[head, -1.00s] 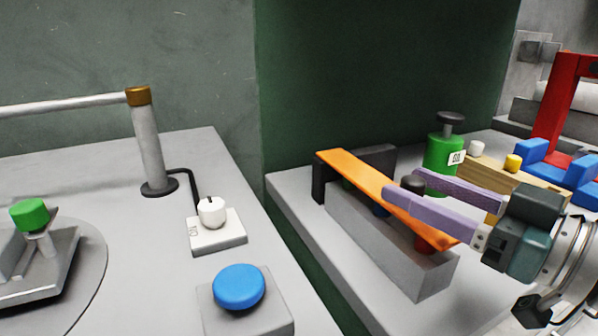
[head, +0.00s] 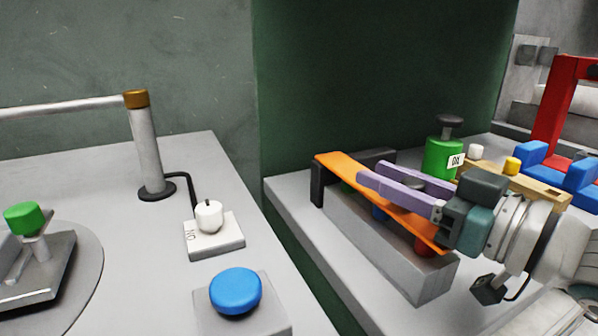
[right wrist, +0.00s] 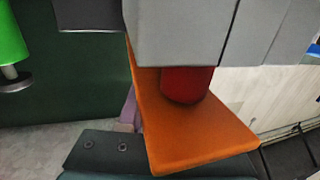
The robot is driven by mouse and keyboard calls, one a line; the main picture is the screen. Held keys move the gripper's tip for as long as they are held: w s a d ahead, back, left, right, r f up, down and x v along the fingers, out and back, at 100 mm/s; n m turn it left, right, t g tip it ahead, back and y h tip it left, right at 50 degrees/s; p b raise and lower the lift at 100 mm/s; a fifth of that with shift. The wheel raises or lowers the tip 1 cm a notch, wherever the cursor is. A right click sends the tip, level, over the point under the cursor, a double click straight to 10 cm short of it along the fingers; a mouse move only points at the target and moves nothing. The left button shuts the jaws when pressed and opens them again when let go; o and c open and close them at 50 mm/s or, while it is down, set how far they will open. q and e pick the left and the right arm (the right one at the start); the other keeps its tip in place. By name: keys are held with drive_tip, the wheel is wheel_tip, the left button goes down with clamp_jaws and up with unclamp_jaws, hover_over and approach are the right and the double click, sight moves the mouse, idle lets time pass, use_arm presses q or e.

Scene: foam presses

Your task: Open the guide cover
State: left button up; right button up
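The guide cover looks to be the long orange plate (head: 345,167) above a grey block (head: 400,272) in the head view. Its near end stands clear of the block, with a red cylinder (head: 424,248) in the gap. The right wrist view shows the plate (right wrist: 190,135) and red cylinder (right wrist: 186,84) close up. My right gripper (head: 367,172) reaches over the plate with two purple fingers apart. A dark knob (head: 415,184) shows partly between them; contact cannot be told. The gripper hides part of the plate's near end. My left gripper is not in view.
A green cylinder with a dark knob (head: 441,158) and a wooden block (head: 520,187) stand behind the gripper. Blue blocks and a red frame (head: 553,115) are at the right. The left table holds a blue button (head: 236,291), white knob (head: 209,215) and post (head: 148,150).

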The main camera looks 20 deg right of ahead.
clamp_jaws()
idle(0.9)
